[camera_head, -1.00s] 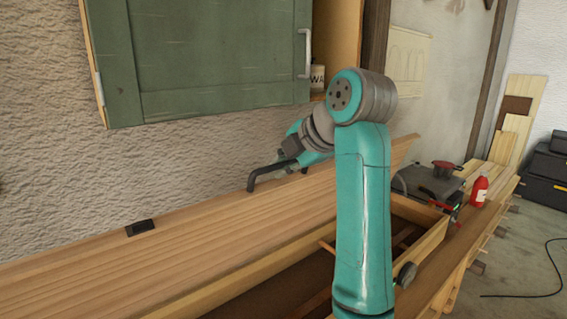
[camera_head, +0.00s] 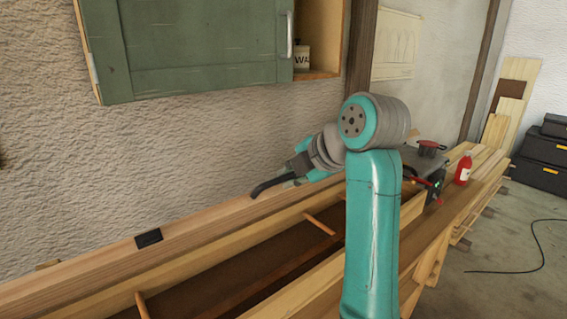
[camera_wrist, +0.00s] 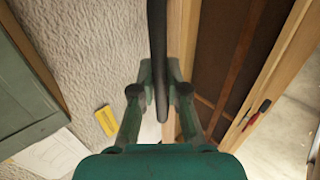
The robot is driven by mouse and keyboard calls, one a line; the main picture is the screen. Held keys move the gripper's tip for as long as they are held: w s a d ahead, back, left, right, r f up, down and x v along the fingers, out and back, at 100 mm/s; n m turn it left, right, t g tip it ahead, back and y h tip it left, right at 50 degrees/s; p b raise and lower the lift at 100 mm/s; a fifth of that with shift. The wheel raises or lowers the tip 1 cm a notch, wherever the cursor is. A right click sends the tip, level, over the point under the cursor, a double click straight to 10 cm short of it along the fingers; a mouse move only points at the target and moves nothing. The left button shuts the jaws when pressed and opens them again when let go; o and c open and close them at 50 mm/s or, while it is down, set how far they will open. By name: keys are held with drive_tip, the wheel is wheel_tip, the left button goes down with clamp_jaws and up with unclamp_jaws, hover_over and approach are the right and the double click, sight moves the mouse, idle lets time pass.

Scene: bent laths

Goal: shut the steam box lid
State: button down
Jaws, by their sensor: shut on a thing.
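The long wooden steam box (camera_head: 125,301) lies open, its dark inside and thin cross rods showing. Its wooden lid (camera_head: 200,222) runs along the wall side of the box and looks narrow, seen nearly edge-on; its exact tilt is hard to tell. A small black plate (camera_head: 148,238) sits on the lid. My gripper (camera_head: 285,180) is at the lid, by a bent dark handle bar (camera_head: 268,187). In the wrist view, my gripper (camera_wrist: 163,98) is shut on the dark handle bar (camera_wrist: 157,40), which runs between its fingers. My arm hides part of the box.
A green wall cupboard (camera_head: 190,45) hangs above the lid's left part. A grey device with a red knob (camera_head: 428,150) and a red bottle (camera_head: 463,168) stand beyond the box. Dark cases (camera_head: 545,152) are at the far right; a cable (camera_head: 540,245) lies on open floor.

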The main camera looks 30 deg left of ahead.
drive_tip(key=s+d+f, duration=0.2)
drive_tip(key=d+f, duration=0.3)
drive_tip(key=f, duration=0.7)
drive_tip(key=s+d+f, duration=0.2)
drive_tip(key=d+f, duration=0.3)
drive_tip(key=f, duration=0.7)
drive_tip(key=shift+s+d, duration=0.2)
drive_tip(key=shift+d, duration=0.1)
drive_tip(key=shift+r, duration=0.1)
drive_tip(key=c, duration=0.9)
unclamp_jaws()
drive_tip(key=v, duration=0.9)
